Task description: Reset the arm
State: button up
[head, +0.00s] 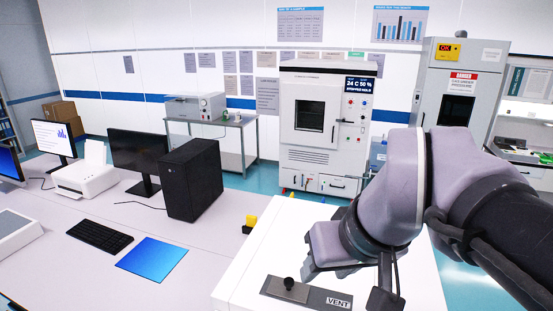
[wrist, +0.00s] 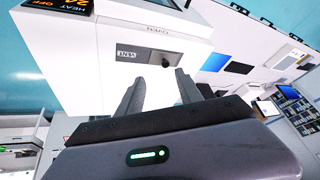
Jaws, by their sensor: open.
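My gripper (wrist: 160,90) shows in the wrist view with its two grey fingers apart and nothing between them. In the head view my arm reaches in from the right over the white tester (head: 262,250). The VENT panel (head: 318,298) and its black knob (head: 289,284) show at the bottom, left of my wrist. The arm hides part of the tester's top.
A desk (head: 90,255) at left holds a black computer tower (head: 192,180), monitor (head: 140,155), printer (head: 88,180), keyboard (head: 100,235) and blue sheet (head: 152,258). A white test chamber (head: 325,160) and a grey cabinet (head: 425,85) stand behind. Blue floor (head: 250,182) shows between.

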jog(key=s+d+f+m+t, duration=0.1)
jog(key=s+f+m+t, duration=0.1)
jog(key=s+f+m, duration=0.45)
jog(key=s+f+b, duration=0.2)
jog(key=f+b, duration=1.1)
jog(key=f, duration=0.1)
jog(key=s+f+g+b, duration=0.1)
jog(key=s+f+b, duration=0.1)
jog(key=f+b, duration=1.2)
jog(key=shift+d+f, duration=0.25)
jog(key=shift+f, duration=0.55)
jog(key=shift+n, duration=0.25)
